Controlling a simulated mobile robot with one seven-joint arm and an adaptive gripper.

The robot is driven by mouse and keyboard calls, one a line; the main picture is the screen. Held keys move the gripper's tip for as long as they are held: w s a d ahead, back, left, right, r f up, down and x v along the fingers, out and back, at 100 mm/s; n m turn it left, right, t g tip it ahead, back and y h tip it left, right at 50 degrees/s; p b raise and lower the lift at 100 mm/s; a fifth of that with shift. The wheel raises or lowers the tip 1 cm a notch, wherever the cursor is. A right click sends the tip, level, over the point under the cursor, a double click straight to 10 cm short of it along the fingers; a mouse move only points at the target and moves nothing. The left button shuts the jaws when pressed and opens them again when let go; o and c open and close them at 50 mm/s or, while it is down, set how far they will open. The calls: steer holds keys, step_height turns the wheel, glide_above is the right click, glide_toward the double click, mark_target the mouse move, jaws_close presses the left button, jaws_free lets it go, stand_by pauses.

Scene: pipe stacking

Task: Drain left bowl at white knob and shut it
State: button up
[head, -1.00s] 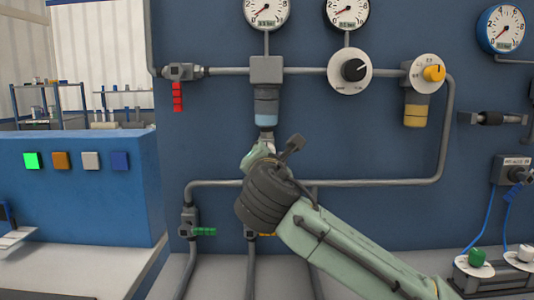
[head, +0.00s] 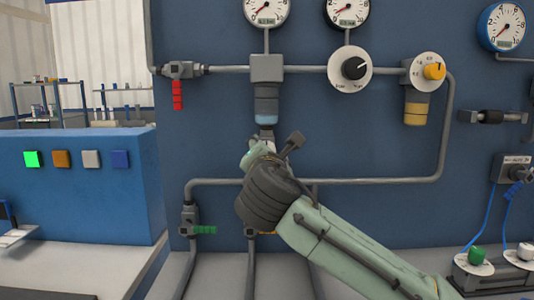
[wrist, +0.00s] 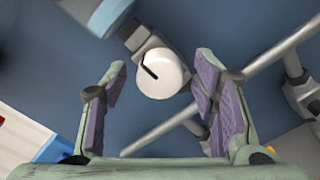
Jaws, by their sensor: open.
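The left bowl (head: 266,106), with pale blue liquid in it, hangs under a grey block on the panel; its light blue end also shows at the upper left of the wrist view (wrist: 108,16). The white knob (wrist: 162,73) is round with a dark mark and sits on a grey fitting by the bowl. My gripper (wrist: 160,78) is open, with a purple-padded finger on each side of the knob and visible gaps between. In the head view my wrist hides the knob, and my gripper (head: 256,148) shows only partly below the bowl.
A right bowl (head: 415,112) with yellow liquid hangs under a yellow knob (head: 434,71). A red-handled valve (head: 178,95) is at the left and a green-handled valve (head: 204,230) is below. Grey pipes (head: 390,181) run close behind my arm.

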steer(key=shift+s, duration=0.1)
steer(key=s, duration=1.2)
steer(key=shift+w+a, duration=0.1)
steer(key=shift+w, duration=0.05)
stand_by(1.6)
